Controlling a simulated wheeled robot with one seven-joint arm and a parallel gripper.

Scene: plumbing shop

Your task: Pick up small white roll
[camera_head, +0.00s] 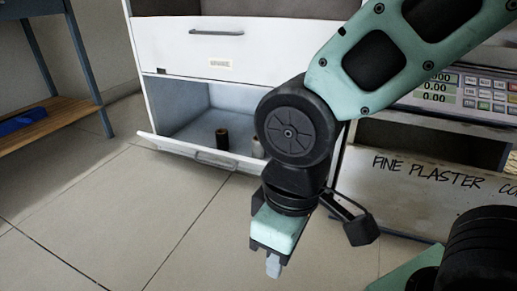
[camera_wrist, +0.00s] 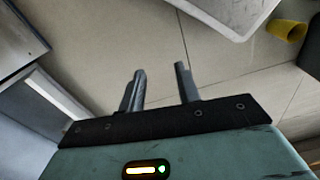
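A small pale roll (camera_head: 257,148), likely the small white roll, stands in the open lower drawer (camera_head: 185,150) of a white cabinet. My arm's dark joint hides part of it in the head view. My gripper (camera_head: 273,266) hangs pointing down over the floor, in front of the drawer and apart from the roll. In the wrist view, the two fingers of my gripper (camera_wrist: 160,68) stand apart with only floor showing between them. I cannot make out the white roll in the wrist view.
A dark brown roll (camera_head: 221,139) stands in the drawer, left of the pale one. A closed drawer (camera_head: 215,45) is above. A box marked "FINE PLASTER" (camera_head: 430,190) is at right, a wooden-shelved rack (camera_head: 45,125) at left. A yellow cylinder (camera_wrist: 287,30) shows in the wrist view. Floor at left is clear.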

